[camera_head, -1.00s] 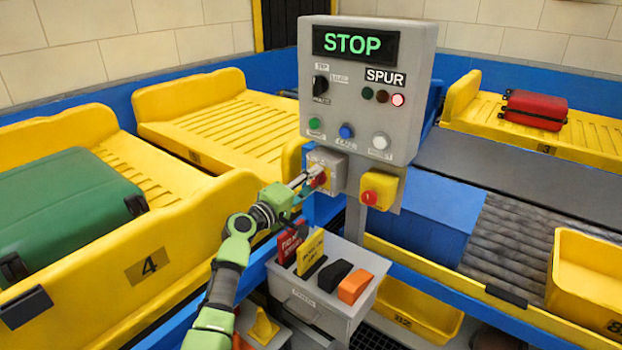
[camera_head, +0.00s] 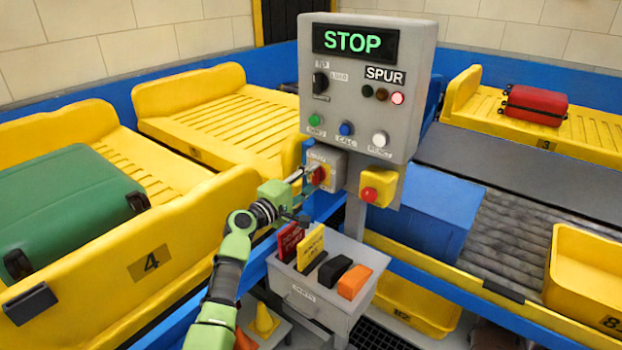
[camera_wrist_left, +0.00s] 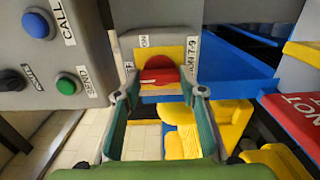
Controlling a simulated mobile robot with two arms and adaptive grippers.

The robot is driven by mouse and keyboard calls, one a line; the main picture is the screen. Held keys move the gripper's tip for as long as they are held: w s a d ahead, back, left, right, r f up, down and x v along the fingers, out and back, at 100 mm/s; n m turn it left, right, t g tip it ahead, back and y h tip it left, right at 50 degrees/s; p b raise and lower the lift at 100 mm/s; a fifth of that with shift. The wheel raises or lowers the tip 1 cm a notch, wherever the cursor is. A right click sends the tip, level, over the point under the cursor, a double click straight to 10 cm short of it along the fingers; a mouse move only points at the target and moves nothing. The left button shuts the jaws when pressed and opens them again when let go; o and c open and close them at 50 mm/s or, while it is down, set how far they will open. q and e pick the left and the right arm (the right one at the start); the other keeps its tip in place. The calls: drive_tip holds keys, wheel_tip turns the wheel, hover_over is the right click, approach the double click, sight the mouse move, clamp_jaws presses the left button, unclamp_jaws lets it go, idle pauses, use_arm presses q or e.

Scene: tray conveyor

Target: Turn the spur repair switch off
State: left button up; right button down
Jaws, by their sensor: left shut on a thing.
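The spur repair switch is a grey box (camera_head: 337,168) with a red knob (camera_head: 318,175), on the left side below the control panel. In the left wrist view the red knob (camera_wrist_left: 160,76) sits on a yellow plate (camera_wrist_left: 192,58). My left gripper (camera_head: 306,179) is at the switch, shut on the red knob. In the left wrist view its fingers (camera_wrist_left: 160,95) lie on either side of the knob. The fingers partly hide the knob in the head view, and I cannot tell its exact angle. My right gripper is not in view.
The control panel (camera_head: 425,90) reads STOP, with a lit red lamp (camera_head: 397,98). A red button on a yellow box (camera_head: 390,190) is close on the right. Below stands a grey holder (camera_head: 320,292) with red and yellow cards. Yellow trays (camera_head: 205,165) stand at the left.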

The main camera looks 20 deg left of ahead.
use_arm(q)
drive_tip(key=o, duration=1.1)
drive_tip(key=shift+s, duration=0.1)
drive_tip(key=v, duration=1.2)
